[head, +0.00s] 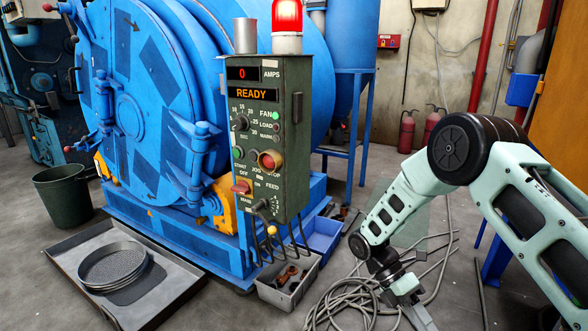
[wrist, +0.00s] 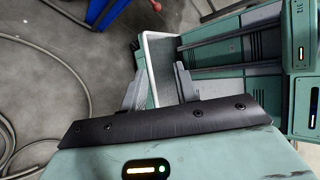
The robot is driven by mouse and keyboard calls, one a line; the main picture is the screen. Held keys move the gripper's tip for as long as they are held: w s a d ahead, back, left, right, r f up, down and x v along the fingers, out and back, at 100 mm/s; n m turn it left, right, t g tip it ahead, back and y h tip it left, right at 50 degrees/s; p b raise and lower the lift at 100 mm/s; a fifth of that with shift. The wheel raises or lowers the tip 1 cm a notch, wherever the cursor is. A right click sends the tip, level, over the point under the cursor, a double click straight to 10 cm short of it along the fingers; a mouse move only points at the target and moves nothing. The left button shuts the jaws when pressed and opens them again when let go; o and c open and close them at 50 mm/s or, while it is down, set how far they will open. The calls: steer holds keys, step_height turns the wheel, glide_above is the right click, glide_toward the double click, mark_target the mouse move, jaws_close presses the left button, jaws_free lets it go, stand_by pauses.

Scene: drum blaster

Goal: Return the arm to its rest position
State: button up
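My arm (head: 392,205) reaches in from the right side of the head view, bends at a dark round joint, and hangs down toward the floor. My gripper (head: 418,316) points downward at the bottom edge of the head view, where its tips are cut off or hard to make out. In the wrist view my gripper (wrist: 158,62) shows two grey fingers spread apart with nothing held between them. My own green base lies just beyond and to the right of the fingers there.
A blue drum blaster (head: 140,100) with a green control panel (head: 267,140) stands left of the arm. A grey bin (head: 290,289) of parts sits below the panel. Loose cable (head: 345,300) lies on the floor by the gripper. Red extinguishers (head: 407,133) stand behind.

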steer(key=s+a+r+m+t+y, duration=0.4)
steer(key=s+a+r+m, duration=0.25)
steer(key=a+r, duration=0.55)
steer(key=s+a+r+m+t+y, duration=0.1)
steer(key=s+r+m+t+y, duration=0.2)
steer(key=s, duration=0.4)
steer(key=s+a+r+m+t, duration=0.1)
steer(key=s+r+m+t, duration=0.1)
steer(key=s+r+m, duration=0.45)
step_height(320, 180, up, 30)
steer(key=s+n+p, duration=0.1)
steer(key=n+p, duration=0.1)
steer(key=p, duration=2.8)
steer(key=shift+s+a+f+n+p, duration=0.15)
steer(key=shift+f+n+p, duration=0.15)
steer(key=shift+p, duration=0.1)
